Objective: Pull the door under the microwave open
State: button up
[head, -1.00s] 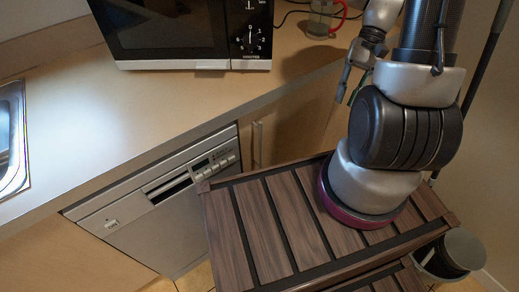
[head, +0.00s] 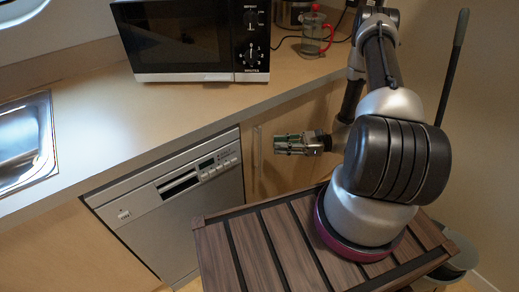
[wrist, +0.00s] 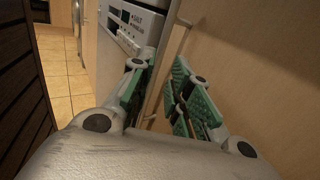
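The microwave (head: 190,40) sits on the counter. Below it is a light wood cabinet door (head: 285,172), closed, with a slim vertical bar handle (head: 257,147) near its left edge. My gripper (head: 284,144) points left, just right of the handle in the head view. In the wrist view the door (wrist: 255,75) fills the right side, and the handle (wrist: 180,38) stands ahead, in line with the gap between my fingers (wrist: 160,92). The green-padded fingers are spread apart with nothing held. How far the fingertips are from the handle is hard to judge.
A steel dishwasher (head: 180,205) is directly left of the door. My slatted wooden top is close in front of the cabinets. A sink (head: 25,140) is at the left, and a glass press with a red handle (head: 315,35) stands right of the microwave. Tiled floor (wrist: 68,75) shows at left.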

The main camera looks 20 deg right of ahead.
aim_at(260, 146)
jog(key=x, duration=0.7)
jog(key=shift+a, duration=0.25)
jog(key=shift+c, duration=0.3)
grip_shut()
